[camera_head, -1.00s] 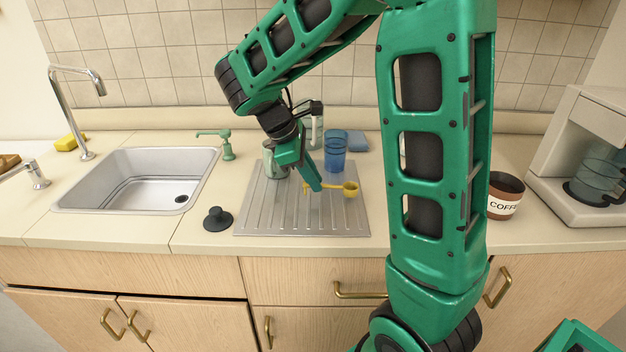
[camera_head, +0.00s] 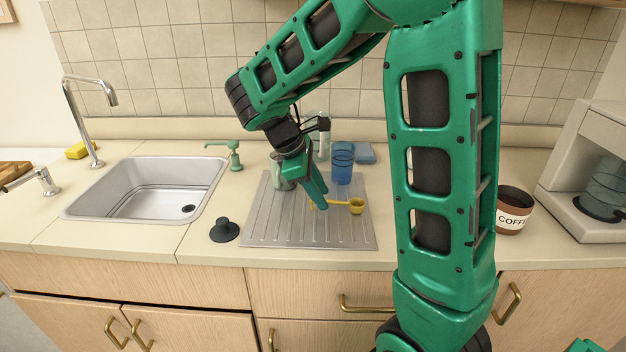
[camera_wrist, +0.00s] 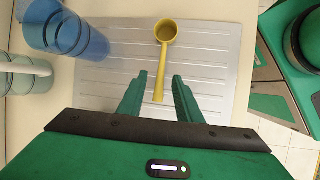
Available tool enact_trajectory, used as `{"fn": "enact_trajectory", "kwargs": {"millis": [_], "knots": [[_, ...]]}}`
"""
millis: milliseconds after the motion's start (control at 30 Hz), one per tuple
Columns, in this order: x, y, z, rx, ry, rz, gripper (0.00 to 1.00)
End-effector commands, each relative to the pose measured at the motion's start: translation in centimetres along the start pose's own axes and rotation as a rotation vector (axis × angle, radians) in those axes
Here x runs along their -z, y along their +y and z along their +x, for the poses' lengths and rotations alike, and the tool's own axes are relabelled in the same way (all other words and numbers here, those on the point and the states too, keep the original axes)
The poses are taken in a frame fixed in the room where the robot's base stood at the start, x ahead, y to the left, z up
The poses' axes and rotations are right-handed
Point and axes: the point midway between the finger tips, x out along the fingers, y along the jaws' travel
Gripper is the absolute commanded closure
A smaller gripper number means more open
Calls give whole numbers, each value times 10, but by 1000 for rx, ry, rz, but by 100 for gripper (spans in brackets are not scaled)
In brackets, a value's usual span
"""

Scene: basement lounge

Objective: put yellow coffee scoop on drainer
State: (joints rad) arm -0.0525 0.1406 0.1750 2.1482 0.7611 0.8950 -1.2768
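The yellow coffee scoop (camera_head: 356,206) lies on the grey ribbed drainer (camera_head: 350,237), bowl to the right and handle to the left. In the wrist view the scoop (camera_wrist: 166,31) has its handle pointing back between my fingers. My gripper (camera_wrist: 159,97) is open, with a gap on each side of the handle. In the head view my gripper (camera_head: 316,200) is low over the drainer at the handle end, and its fingers partly hide the handle.
A blue cup (camera_head: 342,164) and a greenish mug (camera_head: 279,172) stand at the drainer's back, close to my gripper. A black sink plug (camera_head: 224,231) lies left of it, by the sink (camera_head: 150,188). A coffee canister (camera_head: 513,212) stands right. The drainer's front is clear.

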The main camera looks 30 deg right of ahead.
Motion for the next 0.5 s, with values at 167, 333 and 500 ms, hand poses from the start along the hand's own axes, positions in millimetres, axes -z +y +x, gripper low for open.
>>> {"fn": "enact_trajectory", "kwargs": {"millis": [167, 333, 500], "knots": [[2, 1, -27, -4, 4, -1, 68], [2, 0, -62, -3, 5, -1, 68], [2, 0, -93, -2, 4, 0, 68]]}}
